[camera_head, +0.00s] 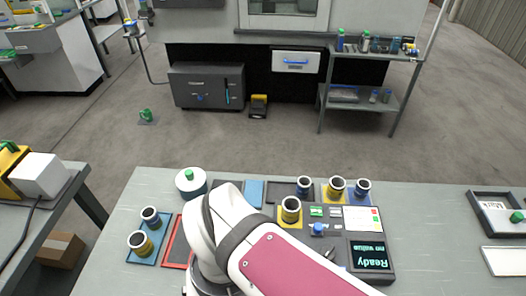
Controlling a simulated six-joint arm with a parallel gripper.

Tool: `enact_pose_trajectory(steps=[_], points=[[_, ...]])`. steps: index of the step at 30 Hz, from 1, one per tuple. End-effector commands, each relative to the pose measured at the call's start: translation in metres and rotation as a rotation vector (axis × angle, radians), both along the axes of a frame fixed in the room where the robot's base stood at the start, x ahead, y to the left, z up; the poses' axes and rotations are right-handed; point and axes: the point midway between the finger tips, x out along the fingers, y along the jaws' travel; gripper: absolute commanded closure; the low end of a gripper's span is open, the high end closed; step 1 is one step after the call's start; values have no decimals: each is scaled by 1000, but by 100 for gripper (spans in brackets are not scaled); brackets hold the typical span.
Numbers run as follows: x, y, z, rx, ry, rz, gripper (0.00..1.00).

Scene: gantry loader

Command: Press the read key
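A dark grey instrument (374,280) sits on the grey table, right of my arm. Its dark display (369,255) shows "Ready" and "no value" in green, upside down in the picture. Its top carries a small green key or label (316,211), a blue knob-like part (318,229) and a white panel (362,219) with coloured marks at its right edge. I cannot tell which one is the read key; no lettering on the keys is readable. My arm covers the instrument's left lower part. My gripper is not visible; my arm runs out of the picture at the bottom.
Dark-topped cups stand around the instrument, one (290,209) on a yellow pad at its left corner. More cups stand on a blue tray (163,243) at left. A white round pot (191,182) stands behind my arm. A dark tray (484,225) lies far right; the table between is clear.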

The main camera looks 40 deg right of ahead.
Motion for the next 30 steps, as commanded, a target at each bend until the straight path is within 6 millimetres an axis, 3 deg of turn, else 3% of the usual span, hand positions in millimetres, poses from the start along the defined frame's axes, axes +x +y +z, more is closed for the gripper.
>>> enact_pose_trajectory(steps=[1, 12, 14, 30], points=[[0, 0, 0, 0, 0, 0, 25], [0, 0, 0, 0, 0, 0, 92], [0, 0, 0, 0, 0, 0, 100], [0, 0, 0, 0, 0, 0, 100]])
